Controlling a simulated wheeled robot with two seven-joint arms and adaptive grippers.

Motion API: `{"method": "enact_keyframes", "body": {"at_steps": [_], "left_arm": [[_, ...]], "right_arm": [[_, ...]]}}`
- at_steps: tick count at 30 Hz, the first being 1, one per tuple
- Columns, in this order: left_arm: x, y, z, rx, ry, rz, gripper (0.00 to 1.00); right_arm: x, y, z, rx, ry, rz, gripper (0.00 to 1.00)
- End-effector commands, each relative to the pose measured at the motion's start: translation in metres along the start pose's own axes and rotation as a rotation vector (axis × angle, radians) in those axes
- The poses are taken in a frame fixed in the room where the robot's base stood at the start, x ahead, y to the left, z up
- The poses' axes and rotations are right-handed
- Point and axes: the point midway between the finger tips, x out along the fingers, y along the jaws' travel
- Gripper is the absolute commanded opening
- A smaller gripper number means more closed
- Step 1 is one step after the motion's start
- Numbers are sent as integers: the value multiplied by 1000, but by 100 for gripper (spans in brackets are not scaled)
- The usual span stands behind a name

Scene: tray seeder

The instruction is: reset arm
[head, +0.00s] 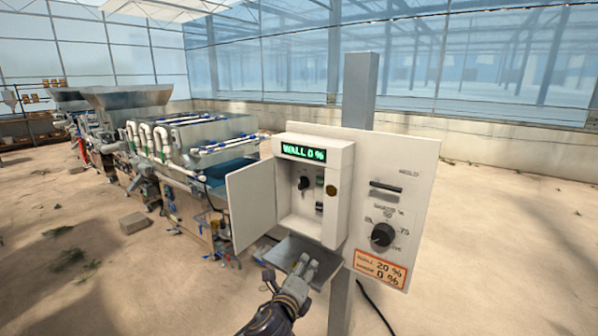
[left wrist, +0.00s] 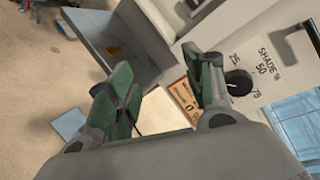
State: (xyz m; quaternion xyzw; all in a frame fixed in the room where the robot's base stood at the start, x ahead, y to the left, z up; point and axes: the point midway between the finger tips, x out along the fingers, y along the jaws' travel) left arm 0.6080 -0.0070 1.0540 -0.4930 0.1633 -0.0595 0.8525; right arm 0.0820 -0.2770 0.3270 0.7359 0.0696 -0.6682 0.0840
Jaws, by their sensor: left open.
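My left gripper (head: 304,266) is in front of the lower part of a control box, near the grey shelf (head: 277,251) under it. In the left wrist view its two green-padded fingers (left wrist: 165,95) are apart with nothing between them. The white control box (head: 341,190) has its door (head: 251,204) swung open to the left. Its green display (head: 303,152) reads "WALL 0 %". Inside are a dark knob (head: 304,183) and small switches. My right gripper is in neither view.
The panel has a slot marked "HOLD" (head: 386,187), a black shade dial (head: 382,235) and an orange label (head: 379,269) reading 20 % and 0 %. A grey post (head: 360,95) stands behind. Seeder machinery (head: 190,150) fills the left. Sandy floor is open at right.

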Motion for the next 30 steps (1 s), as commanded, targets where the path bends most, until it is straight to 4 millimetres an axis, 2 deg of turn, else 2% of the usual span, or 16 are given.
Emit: {"method": "enact_keyframes", "body": {"at_steps": [17, 30], "left_arm": [[-53, 90, 4, -686, -49, 307, 52], [-111, 169, 6, -1162, -188, 558, 52]], "right_arm": [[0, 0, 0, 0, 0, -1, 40], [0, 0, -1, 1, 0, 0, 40]]}}
